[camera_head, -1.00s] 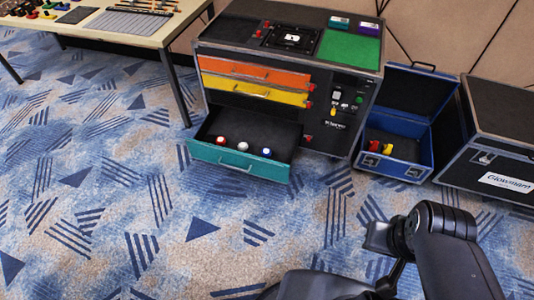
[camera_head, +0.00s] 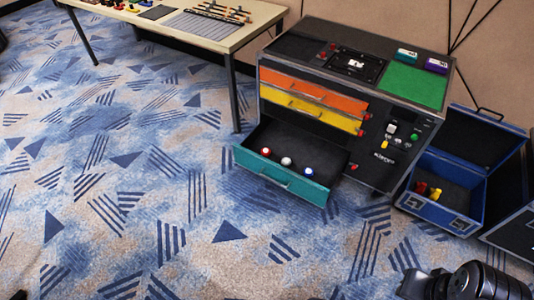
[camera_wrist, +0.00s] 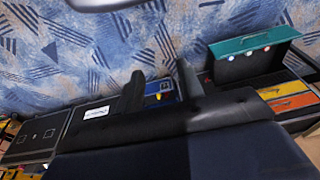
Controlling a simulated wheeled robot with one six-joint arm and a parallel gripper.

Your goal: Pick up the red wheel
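I cannot single out a red wheel for certain. An open teal drawer (camera_head: 284,186) holds three small round items: a red-and-white one (camera_head: 266,152), a white one (camera_head: 286,161) and a blue-and-white one (camera_head: 308,171). The drawer also shows in the wrist view (camera_wrist: 257,41), where everything is upside down. Small red pieces (camera_head: 421,187) lie in the open blue case, their shape too small to tell. My gripper (camera_wrist: 161,75) is open and empty in the wrist view, with its two dark fingers apart and far from the drawer; its tips are not seen in the head view.
The black cabinet (camera_head: 390,157) has shut orange (camera_head: 313,88) and yellow (camera_head: 311,111) drawers. The open blue case (camera_head: 443,209) stands right of it. A table (camera_head: 222,42) with small coloured parts and tools stands at the back left. The patterned carpet in front is clear.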

